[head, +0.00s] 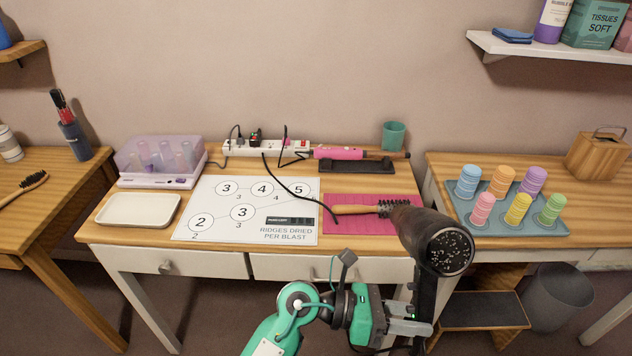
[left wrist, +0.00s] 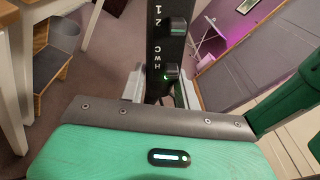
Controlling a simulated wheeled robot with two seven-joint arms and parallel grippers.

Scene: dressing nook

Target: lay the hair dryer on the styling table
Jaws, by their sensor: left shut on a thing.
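The black hair dryer (head: 425,235) is in front of the styling table's right front corner in the head view, with its round speckled end facing me. My left gripper (head: 418,322) is shut on its handle. The handle (left wrist: 168,50) also shows between the fingers in the left wrist view, upright with its switches facing the camera. The styling table (head: 140,233) is wooden with white drawers. A pink mat (head: 370,228) lies on its right part, with a round brush (head: 365,209) on it. My right gripper is not in view.
A paper number sheet (head: 215,185), a white tray (head: 138,210), a purple roller case (head: 160,160), a power strip (head: 265,149), a curling iron (head: 340,153) and a green cup (head: 394,135) occupy the table. A roller tray (head: 505,222) stands on the right table.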

